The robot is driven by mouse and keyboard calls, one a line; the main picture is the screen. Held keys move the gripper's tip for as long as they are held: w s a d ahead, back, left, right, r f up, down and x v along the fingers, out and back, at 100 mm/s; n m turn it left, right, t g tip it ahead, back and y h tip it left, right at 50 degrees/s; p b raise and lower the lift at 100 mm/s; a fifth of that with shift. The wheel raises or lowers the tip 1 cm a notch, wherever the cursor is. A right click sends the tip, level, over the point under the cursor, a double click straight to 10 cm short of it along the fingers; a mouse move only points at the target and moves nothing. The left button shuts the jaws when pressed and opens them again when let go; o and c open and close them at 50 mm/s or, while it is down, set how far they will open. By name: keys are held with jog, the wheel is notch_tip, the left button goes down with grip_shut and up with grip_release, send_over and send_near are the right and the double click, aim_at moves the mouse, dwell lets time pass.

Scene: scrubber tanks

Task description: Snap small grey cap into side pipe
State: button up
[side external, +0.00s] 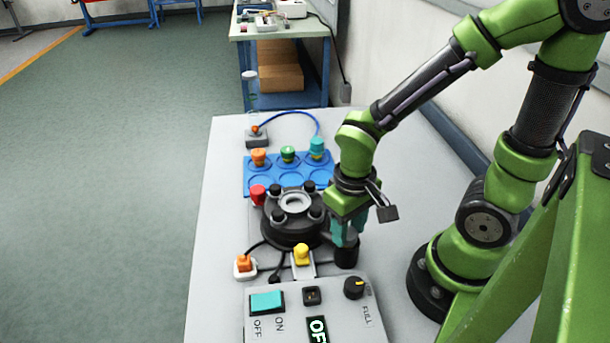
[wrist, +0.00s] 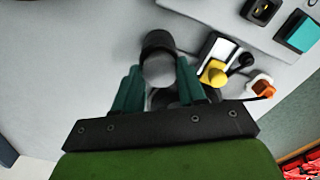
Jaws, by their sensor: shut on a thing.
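My gripper (side external: 346,236) has teal fingers and points down beside the round black tank (side external: 284,230). In the wrist view my gripper (wrist: 159,72) has its fingers on both sides of the small grey cap (wrist: 158,69), shut on it. The side pipe (wrist: 157,42), a short black upright cylinder, shows right against the cap in that view. In the side view the side pipe (side external: 346,256) stands directly below the fingertips, at the right of the tank. The fingers hide most of the cap there, and I cannot tell whether it is seated in the pipe.
A control box (side external: 305,310) with a teal switch and black knob stands just in front. A yellow-capped part (side external: 302,254) and an orange plug (side external: 244,264) are near the tank. A blue tray (side external: 262,184) with coloured caps lies behind. The tabletop right of the pipe is clear.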

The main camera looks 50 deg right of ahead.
jog(key=shift+w+f, duration=0.15)
jog(key=shift+w, duration=0.1)
grip_shut()
jog(key=shift+a+f, duration=0.15)
dwell(1.2)
jog(key=o, duration=1.8)
grip_release()
jog(key=shift+s, duration=0.15)
jog(key=shift+r, duration=3.5)
jog(key=w+d+r+m+t+y, duration=0.1)
jog(key=w+d+r+t+y, duration=0.1)
jog(key=r+t, duration=0.5)
notch_tip(320, 180, up, 4)
jog(key=shift+w+d+f, duration=0.1)
jog(key=shift+w+d, duration=0.4)
jog(key=shift+d, duration=0.05)
